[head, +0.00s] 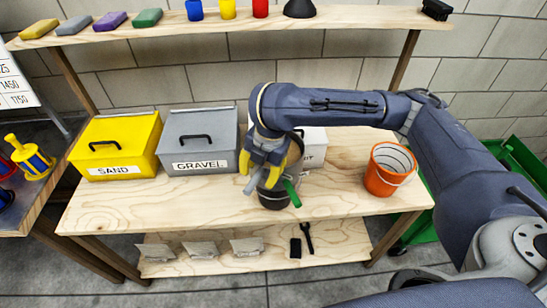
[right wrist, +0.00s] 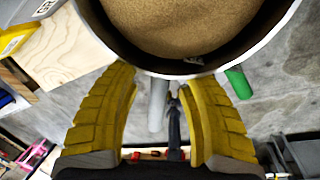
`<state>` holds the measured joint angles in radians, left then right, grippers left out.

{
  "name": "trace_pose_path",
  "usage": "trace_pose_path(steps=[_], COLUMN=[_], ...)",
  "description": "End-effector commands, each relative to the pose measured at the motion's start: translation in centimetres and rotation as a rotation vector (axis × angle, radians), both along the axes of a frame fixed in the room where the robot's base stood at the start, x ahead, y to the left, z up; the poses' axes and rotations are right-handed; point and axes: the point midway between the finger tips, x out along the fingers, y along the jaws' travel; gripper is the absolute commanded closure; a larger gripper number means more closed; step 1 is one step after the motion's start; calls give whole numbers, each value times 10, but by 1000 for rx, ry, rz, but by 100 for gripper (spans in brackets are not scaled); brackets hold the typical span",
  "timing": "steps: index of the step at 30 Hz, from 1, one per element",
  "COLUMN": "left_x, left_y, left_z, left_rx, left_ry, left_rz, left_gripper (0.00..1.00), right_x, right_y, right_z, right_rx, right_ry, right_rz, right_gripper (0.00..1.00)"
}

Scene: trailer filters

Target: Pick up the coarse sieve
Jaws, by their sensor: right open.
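A dark round vessel (head: 274,197) stands near the front edge of the workbench, under my right gripper. In the right wrist view, brown grainy material (right wrist: 185,25) shows inside its rim. A grey handle (head: 251,184) and a green handle (head: 291,192) stick out from it toward the front. I cannot tell which handle belongs to the coarse sieve. My right gripper (head: 260,178) is open, its yellow fingers pointing at the vessel. In the right wrist view, the grey handle (right wrist: 158,105) lies between the fingers, and the green handle (right wrist: 238,82) is outside, to the right. My left gripper is not in view.
A yellow SAND bin (head: 118,140) and a grey GRAVEL bin (head: 198,140) stand left of the vessel. A white bin (head: 313,142) is partly hidden behind my arm. An orange bucket (head: 388,168) stands at the right. A shelf (head: 340,18) runs above.

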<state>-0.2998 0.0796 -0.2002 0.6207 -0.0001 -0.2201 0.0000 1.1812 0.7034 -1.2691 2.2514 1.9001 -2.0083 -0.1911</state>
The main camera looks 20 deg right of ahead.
Motion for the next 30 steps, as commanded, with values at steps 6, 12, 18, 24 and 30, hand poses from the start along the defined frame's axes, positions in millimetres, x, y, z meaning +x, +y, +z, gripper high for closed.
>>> trace_pose_path(steps=[6, 12, 18, 24, 30], left_x=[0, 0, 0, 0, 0], left_y=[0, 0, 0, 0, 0], left_z=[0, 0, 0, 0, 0], left_rx=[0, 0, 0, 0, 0], left_ry=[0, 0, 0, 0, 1], left_rz=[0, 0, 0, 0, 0], left_gripper=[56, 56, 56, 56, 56], right_x=[0, 0, 1, 1, 1], right_y=[0, 0, 0, 0, 0], right_z=[0, 0, 1, 1, 9], right_rx=[0, 0, 1, 1, 1], right_ry=[0, 0, -2, -2, -5], right_rz=[0, 0, 0, 0, -1], right_gripper=[73, 96, 100, 100, 100])
